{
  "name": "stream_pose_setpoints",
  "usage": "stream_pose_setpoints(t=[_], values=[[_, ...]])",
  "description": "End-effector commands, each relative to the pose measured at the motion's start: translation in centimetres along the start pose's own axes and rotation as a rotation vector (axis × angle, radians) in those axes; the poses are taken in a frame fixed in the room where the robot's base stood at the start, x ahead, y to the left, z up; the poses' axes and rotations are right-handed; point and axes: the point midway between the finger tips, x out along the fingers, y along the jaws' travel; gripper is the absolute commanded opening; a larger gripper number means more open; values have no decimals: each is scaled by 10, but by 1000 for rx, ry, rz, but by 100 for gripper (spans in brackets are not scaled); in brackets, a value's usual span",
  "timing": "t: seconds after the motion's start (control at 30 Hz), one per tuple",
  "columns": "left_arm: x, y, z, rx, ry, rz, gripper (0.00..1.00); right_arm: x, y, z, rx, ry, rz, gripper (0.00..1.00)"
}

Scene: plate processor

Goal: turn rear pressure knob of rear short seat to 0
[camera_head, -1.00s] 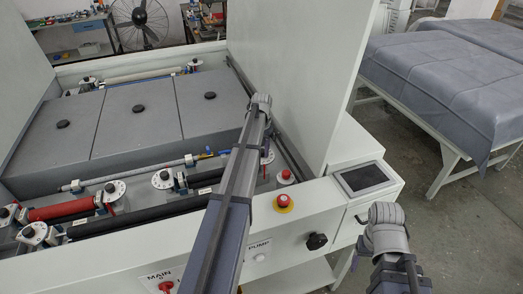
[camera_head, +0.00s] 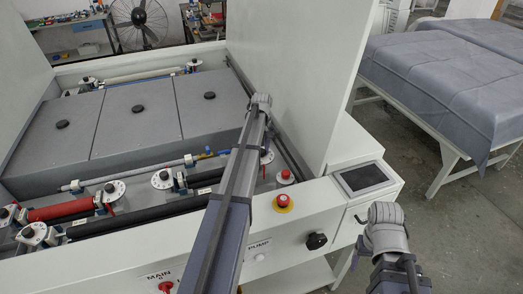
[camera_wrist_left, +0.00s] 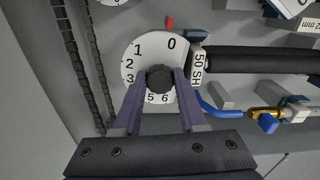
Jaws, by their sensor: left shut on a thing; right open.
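In the left wrist view, a dark round knob (camera_wrist_left: 160,79) sits at the centre of a white dial (camera_wrist_left: 141,48) numbered in black. My left gripper (camera_wrist_left: 160,85) is shut on this knob, with one purple finger on each side. The 0 is at the top right of the dial, close to a red pointer (camera_wrist_left: 169,22) at the rim. A seat label reading 50 SH (camera_wrist_left: 198,67) stands right of the dial. In the head view my left arm hides its gripper. My right gripper is out of view; only part of its arm shows.
A black roller (camera_wrist_left: 250,60) runs right from the seat. A blue hose with a brass fitting (camera_wrist_left: 288,115) lies below it. Chains (camera_wrist_left: 72,50) run along the left. In the head view, a red emergency button (camera_head: 283,201) and a screen (camera_head: 364,178) are on the front panel.

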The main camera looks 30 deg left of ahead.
Motion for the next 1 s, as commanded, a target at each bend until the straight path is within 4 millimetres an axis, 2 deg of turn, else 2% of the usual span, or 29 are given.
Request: stream_pose_setpoints(t=[0.4, 0.97, 1.0], values=[[0, 0, 0, -171, 0, 0, 0, 0, 0, 0, 0, 0, 0, 71], [0, 0, 0, -196, 0, 0, 0, 0, 0, 0, 0, 0, 0, 71], [0, 0, 0, -196, 0, 0, 44, 0, 0, 0, 0, 0, 0, 71]])
